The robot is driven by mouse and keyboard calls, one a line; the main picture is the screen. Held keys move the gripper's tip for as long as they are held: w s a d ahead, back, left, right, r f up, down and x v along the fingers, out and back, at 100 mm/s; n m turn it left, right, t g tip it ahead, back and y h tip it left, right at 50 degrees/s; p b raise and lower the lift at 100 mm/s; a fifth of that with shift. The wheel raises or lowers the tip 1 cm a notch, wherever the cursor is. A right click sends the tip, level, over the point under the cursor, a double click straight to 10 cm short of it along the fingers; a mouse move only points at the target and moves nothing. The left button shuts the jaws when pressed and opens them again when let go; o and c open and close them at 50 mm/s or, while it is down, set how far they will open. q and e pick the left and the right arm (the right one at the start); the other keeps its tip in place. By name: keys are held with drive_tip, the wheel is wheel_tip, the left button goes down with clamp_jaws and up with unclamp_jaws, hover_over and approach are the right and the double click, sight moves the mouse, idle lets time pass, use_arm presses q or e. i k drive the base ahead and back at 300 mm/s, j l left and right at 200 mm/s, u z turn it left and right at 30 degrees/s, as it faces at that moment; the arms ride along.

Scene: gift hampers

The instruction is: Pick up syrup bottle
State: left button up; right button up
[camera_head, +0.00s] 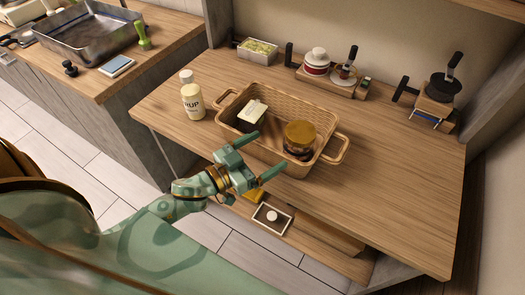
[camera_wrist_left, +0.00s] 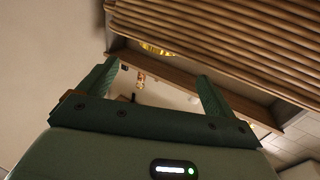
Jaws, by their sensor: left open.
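The syrup bottle (camera_head: 193,100) is pale cream with a whitish cap and a label ending in "RUP". It stands upright on the wooden table (camera_head: 410,180), just left of the wicker basket. My left gripper (camera_head: 264,158) is open and empty in front of the basket's near side. It is right of the bottle and nearer to me, well apart from it. In the left wrist view the open fingers (camera_wrist_left: 155,85) frame no bottle. My right gripper is not in view.
The wicker basket (camera_head: 334,128) holds a gold-lidded jar (camera_head: 299,138) and a pale packet (camera_head: 252,111). The table's right side is clear.

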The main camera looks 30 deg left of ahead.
sight(191, 95)
drive_tip(key=u, duration=1.5)
